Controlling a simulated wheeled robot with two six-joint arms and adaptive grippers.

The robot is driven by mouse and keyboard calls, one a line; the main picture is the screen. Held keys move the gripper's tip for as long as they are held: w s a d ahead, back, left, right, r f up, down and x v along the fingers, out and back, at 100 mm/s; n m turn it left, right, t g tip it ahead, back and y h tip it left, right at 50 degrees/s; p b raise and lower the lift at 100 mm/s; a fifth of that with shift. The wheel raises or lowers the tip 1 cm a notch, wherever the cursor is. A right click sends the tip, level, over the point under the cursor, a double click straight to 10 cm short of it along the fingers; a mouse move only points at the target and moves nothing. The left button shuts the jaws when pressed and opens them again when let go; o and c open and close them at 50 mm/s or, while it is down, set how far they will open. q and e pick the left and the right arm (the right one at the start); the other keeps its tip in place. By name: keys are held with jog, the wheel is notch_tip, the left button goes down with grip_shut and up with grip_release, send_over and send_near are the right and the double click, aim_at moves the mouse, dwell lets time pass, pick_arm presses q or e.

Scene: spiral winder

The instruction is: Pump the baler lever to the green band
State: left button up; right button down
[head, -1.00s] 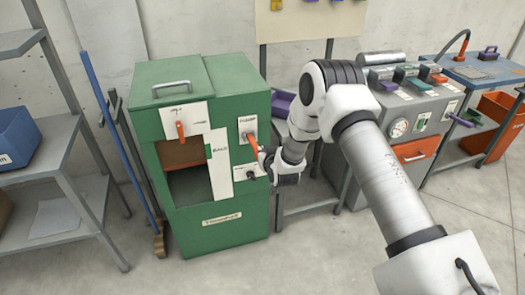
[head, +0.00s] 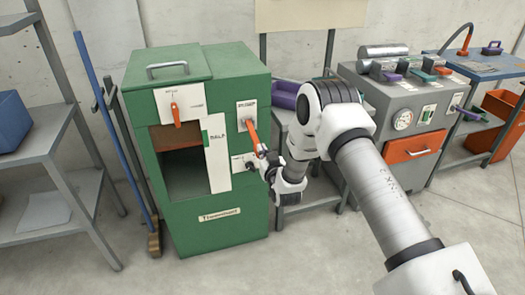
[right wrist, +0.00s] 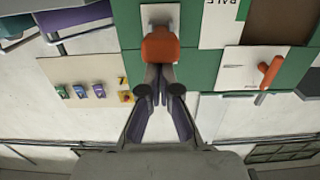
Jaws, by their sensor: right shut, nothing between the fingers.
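The baler is a green cabinet (head: 225,215) at left centre in the head view. Its orange pump lever (head: 250,133) hangs down from a white plate on the right of the front; its orange end (right wrist: 160,45) shows in the right wrist view. A red-brown plate (head: 176,138) fills the upper part of the baler's opening. A green band (head: 205,139) is at the left edge of the white BALE strip (head: 218,165). My right gripper (head: 262,158) is shut and empty, fingertips at the lever's lower end; contact is unclear. My left gripper is not in view.
A second orange handle (head: 177,115) sits on the upper front of the baler. Grey shelves (head: 60,170) stand left, with a blue pole (head: 105,115) between. A grey machine with a gauge (head: 402,120) stands right. The floor in front is clear.

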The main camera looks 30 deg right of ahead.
pick_arm(q)
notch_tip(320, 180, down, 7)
jog(key=b, duration=0.5)
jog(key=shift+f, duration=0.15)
pick_arm(e)
jog(key=f, duration=0.1)
jog(key=f+t, duration=0.1)
jog(key=f, duration=0.1)
jog(key=f+t, duration=0.1)
jog(key=f, duration=0.1)
jog(key=shift+w+f, duration=0.1)
jog(key=shift+w, duration=0.25)
jog(key=shift+f, duration=0.15)
